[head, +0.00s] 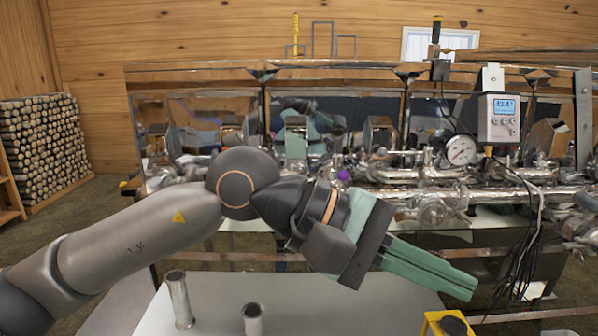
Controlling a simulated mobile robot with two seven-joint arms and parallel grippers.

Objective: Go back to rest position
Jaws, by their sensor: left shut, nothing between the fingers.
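My left arm comes in from the left and reaches across the middle of the head view. Its gripper (474,288) has green fingers pointing to the lower right. The fingers are together and hold nothing. The gripper is in the air above the right part of a grey table, in front of the evaporator (330,75). My right gripper does not show in this view.
Two metal cylinders (180,300) (253,320) stand on the grey table (215,290). A yellow frame with a dark round top (435,318) is at the lower right. The evaporator's pipes, gauge (461,151) and digital display box (499,118) lie behind. Firewood (42,150) is stacked at left.

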